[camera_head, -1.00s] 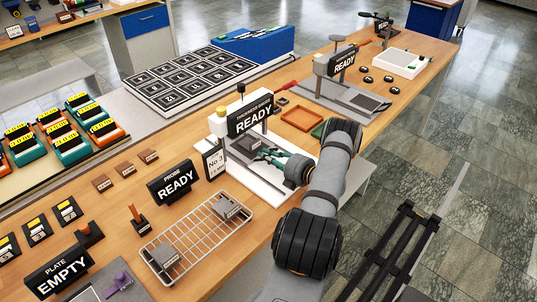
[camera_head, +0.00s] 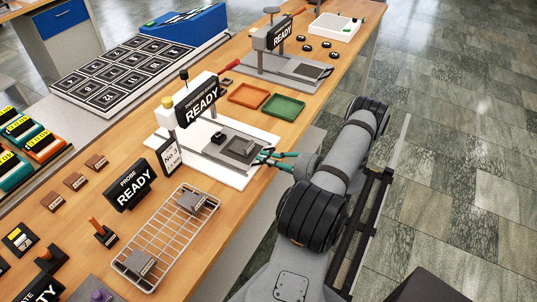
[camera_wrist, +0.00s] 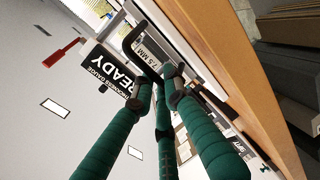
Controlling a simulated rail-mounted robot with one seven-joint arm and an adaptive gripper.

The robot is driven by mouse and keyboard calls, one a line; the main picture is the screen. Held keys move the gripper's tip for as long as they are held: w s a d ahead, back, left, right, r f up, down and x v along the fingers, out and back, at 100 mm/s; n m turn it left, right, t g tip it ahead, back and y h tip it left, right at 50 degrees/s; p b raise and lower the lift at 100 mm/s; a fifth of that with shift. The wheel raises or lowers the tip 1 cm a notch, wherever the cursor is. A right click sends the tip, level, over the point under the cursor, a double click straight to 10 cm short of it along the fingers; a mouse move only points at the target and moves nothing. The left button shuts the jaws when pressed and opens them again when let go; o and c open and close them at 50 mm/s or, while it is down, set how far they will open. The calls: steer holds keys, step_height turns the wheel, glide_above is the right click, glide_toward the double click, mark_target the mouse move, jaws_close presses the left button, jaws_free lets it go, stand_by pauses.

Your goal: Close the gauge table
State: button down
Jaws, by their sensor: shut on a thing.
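The thickness gauge (camera_head: 172,116) stands on a white base on the bench, with its READY sign (camera_head: 200,100) above. Its dark grey table (camera_head: 212,154) lies low over the base and projects from under the sign toward the bench's right edge. The fingers also fill the wrist view (camera_wrist: 162,85).
A wire rack (camera_head: 165,238) with grey blocks and a No 3 card (camera_head: 171,153) stand nearby in front. Orange (camera_head: 249,95) and green (camera_head: 283,107) trays lie behind. Another READY device (camera_head: 281,38) is farther back. Open floor lies right of the bench.

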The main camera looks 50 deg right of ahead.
steer(key=shift+s+a+f, duration=0.1)
steer(key=shift+s+f, duration=0.1)
steer(key=c, duration=2)
jaws_free()
steer(key=shift+s+r, duration=0.1)
steer(key=shift+s, duration=0.05)
steer(key=shift+o, duration=0.9)
steer(key=v, duration=1.2)
